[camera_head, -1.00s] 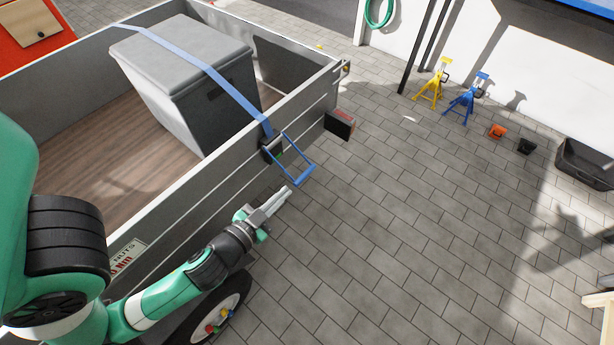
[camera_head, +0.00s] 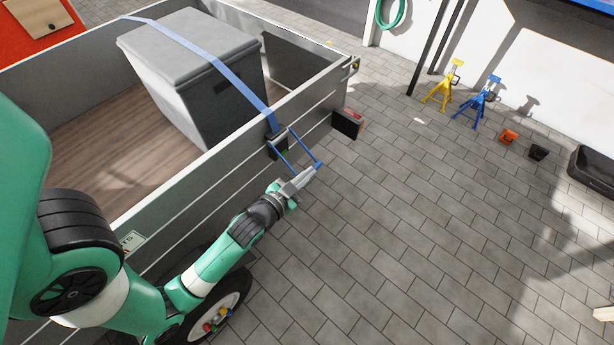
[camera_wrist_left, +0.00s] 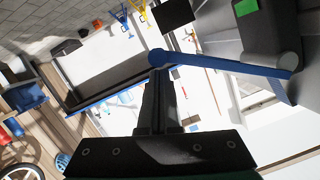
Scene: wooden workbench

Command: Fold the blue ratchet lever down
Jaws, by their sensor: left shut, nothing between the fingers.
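The blue ratchet lever (camera_head: 306,147) sticks out from the ratchet (camera_head: 277,143) on the outside of the grey trailer wall. A blue strap (camera_head: 215,72) runs from the ratchet over a grey box (camera_head: 190,45). My left gripper (camera_head: 314,169) is shut and empty, its fingertips at the lever's outer end, overlapping the crossbar. In the left wrist view the lever (camera_wrist_left: 225,61) extends sideways from the ratchet, with its rounded end just beyond my shut fingertips (camera_wrist_left: 158,76). I cannot tell whether they touch. My right gripper is not in view.
The trailer wall (camera_head: 225,160) runs beside my left arm, with a wheel (camera_head: 222,308) below. A dark lamp block (camera_head: 347,123) sticks out beyond the ratchet. Yellow (camera_head: 441,88) and blue (camera_head: 478,103) stands are far off. The paving right of the gripper is clear.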

